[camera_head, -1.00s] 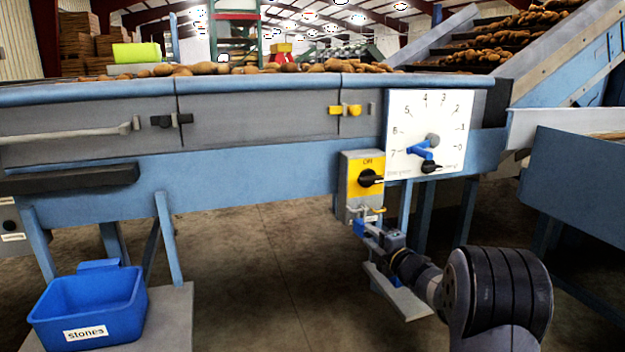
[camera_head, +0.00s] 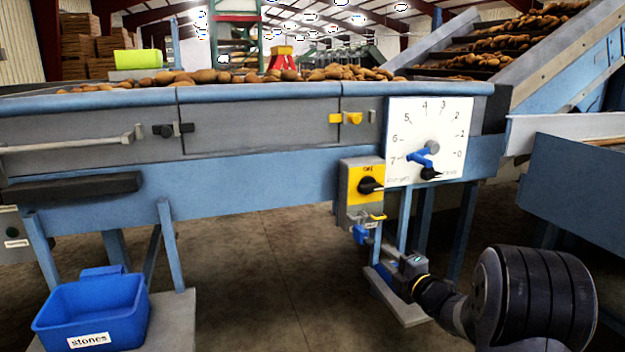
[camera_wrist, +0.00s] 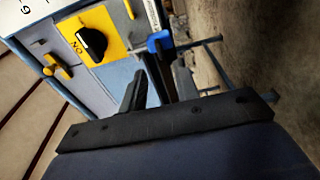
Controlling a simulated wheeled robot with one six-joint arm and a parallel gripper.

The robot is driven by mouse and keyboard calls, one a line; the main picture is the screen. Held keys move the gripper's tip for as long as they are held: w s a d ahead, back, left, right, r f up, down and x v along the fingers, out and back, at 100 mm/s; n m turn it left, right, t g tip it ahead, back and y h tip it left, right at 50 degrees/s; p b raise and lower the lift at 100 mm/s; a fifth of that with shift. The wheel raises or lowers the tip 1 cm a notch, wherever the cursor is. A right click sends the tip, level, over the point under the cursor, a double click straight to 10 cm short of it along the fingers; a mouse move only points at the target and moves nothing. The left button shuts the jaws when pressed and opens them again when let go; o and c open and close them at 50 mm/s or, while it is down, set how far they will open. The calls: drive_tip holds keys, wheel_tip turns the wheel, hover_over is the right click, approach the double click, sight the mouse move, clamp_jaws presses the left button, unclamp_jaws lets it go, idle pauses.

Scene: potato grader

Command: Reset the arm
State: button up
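My gripper (camera_head: 388,258) is low in front of the grader, below and right of the grey and yellow switch box (camera_head: 348,205). The box's black rotary knob (camera_head: 370,185) also shows in the wrist view (camera_wrist: 91,42). A blue part (camera_head: 360,234) hangs at the box's lower edge, and in the wrist view the blue part (camera_wrist: 159,42) lies beyond the fingertips, apparently clear of them.
A white dial panel (camera_head: 425,125) with a blue pointer is above my arm. A blue support leg (camera_head: 404,218) stands close behind my gripper. A blue "stones" bin (camera_head: 92,312) is at lower left. The floor (camera_head: 255,275) between is clear.

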sight(371, 242)
drive_tip(key=shift+m, duration=0.8)
drive_tip(key=b+x, duration=0.2)
drive_tip(key=x, duration=0.5)
drive_tip(key=shift+w+a+r, duration=0.1)
drive_tip(key=shift+w+a, duration=0.05)
drive_tip(key=m+p, duration=0.1)
drive_tip(key=m, duration=0.1)
drive_tip(key=shift+r+m, duration=0.1)
drive_tip(key=shift+m, duration=0.2)
drive_tip(key=m+p, duration=0.2)
drive_tip(key=shift+r+m, duration=0.2)
drive_tip(key=shift+m, duration=0.2)
drive_tip(key=m+p, duration=0.5)
drive_tip(key=p, duration=0.1)
drive_tip(key=shift+m, duration=0.4)
drive_tip(key=m+p, duration=0.5)
drive_tip(key=p, duration=0.1)
drive_tip(key=shift+d+f, duration=0.15)
drive_tip(key=shift+d, duration=0.2)
drive_tip(key=shift+v, duration=1.25)
